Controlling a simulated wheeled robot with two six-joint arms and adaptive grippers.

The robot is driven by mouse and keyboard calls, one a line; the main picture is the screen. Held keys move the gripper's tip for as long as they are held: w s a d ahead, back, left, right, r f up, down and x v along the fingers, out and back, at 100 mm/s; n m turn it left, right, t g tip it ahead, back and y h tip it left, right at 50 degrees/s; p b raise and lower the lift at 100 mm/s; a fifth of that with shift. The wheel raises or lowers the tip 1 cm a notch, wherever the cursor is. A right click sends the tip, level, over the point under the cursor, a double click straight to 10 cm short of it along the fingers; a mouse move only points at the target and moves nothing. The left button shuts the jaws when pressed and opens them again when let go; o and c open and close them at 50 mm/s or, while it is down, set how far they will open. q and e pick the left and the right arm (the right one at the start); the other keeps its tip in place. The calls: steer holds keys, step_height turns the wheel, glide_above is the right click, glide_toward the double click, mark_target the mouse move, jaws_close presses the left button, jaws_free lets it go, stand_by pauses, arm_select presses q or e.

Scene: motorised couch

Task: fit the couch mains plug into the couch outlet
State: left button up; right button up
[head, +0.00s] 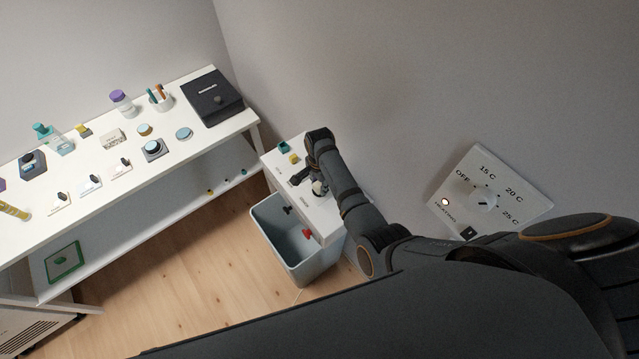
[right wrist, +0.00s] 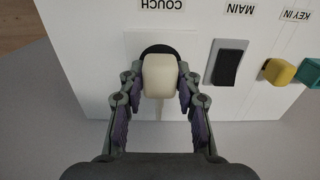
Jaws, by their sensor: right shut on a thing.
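My right gripper (right wrist: 160,85) is shut on the cream mains plug (right wrist: 160,75), with one finger on each side of it. The plug is in front of the dark round couch outlet (right wrist: 158,49) on a white panel, below the upside-down word COUCH. The plug covers most of the outlet, and I cannot tell how far it sits in. In the head view the right gripper (head: 317,184) is at the white panel box (head: 322,214) by the wall, and the arm hides part of the box. My left gripper is not in view.
Beside the outlet are a black MAIN switch (right wrist: 227,67), a yellow key part (right wrist: 279,71) and a teal block (right wrist: 308,73). A grey bin (head: 275,232) stands against the box. A white bench (head: 100,200) with several small items is at left. A heating dial (head: 484,201) is at right.

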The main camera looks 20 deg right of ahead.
steer(key=shift+f, duration=0.45)
steer(key=o, duration=1.2)
steer(key=shift+r, duration=0.1)
step_height(320, 180, up, 7)
steer(key=shift+r, duration=0.2)
